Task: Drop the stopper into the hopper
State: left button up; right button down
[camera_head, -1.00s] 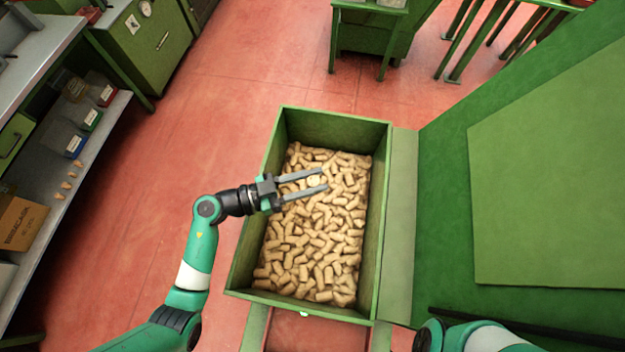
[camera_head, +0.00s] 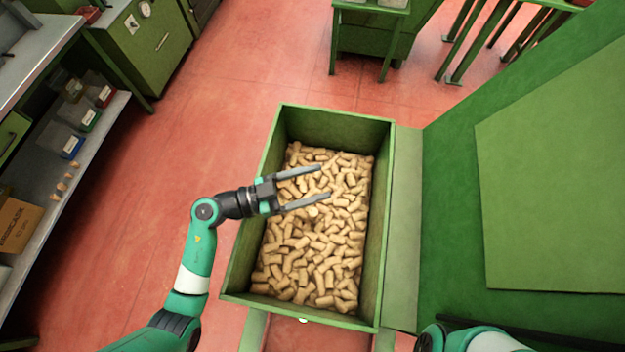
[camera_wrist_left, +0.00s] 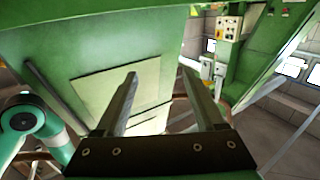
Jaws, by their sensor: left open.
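The hopper (camera_head: 265,180) is a green open-topped box in the middle of the head view, filled with many tan cork stoppers (camera_head: 325,260). My left gripper (camera_head: 325,182) is over the hopper, its two grey fingers spread and pointing right. Nothing is between the fingers in the left wrist view (camera_wrist_left: 165,88). A stopper with a pale round end (camera_head: 312,211) shows among the other corks, just below the lower finger in the picture. My right gripper is out of view.
A shelf on the left holds small bins (camera_head: 72,146), a few loose stoppers (camera_head: 64,186) and a cardboard box (camera_head: 18,225). A large green panel (camera_head: 555,200) rises right of the hopper. Red floor (camera_head: 170,190) lies open on the left.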

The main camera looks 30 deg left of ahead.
pick_arm(q)
jog(key=s+d+r+p, duration=0.3)
jog(key=s+r+p, duration=0.7)
jog(key=s+r, duration=0.3)
jog(key=shift+s+d+p, duration=0.25)
jog(key=shift+d+p, duration=0.05)
jog(key=shift+d, duration=0.1)
